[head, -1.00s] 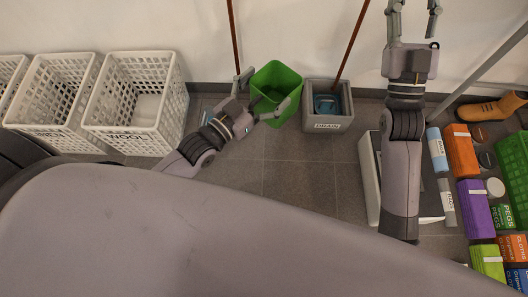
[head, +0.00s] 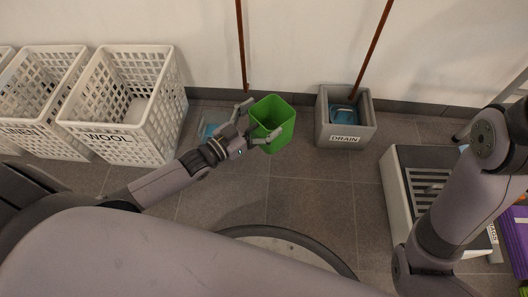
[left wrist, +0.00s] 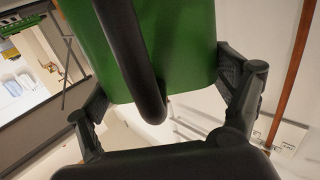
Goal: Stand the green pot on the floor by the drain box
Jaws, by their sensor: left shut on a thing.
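The green pot (head: 275,128) is an open-topped, square-sided bin in the middle of the head view. My left gripper (head: 258,124) is shut on it from the left, and the pot hangs about upright. I cannot tell if its bottom touches the floor. In the left wrist view the green pot (left wrist: 185,45) fills the top, between the two fingers. The drain box (head: 363,133) is a grey box labelled DRAIN against the wall, to the right of the pot with a gap of floor between. My right gripper is out of view; only its arm shows at the right.
White baskets, one labelled WOOL (head: 150,135), stand at the left. A brown pole (head: 241,45) leans on the wall behind the pot; another (head: 375,45) rises from the drain box. A blue thing (head: 209,131) lies by my left gripper. A white grated unit (head: 397,205) stands right. Bare tiles lie between.

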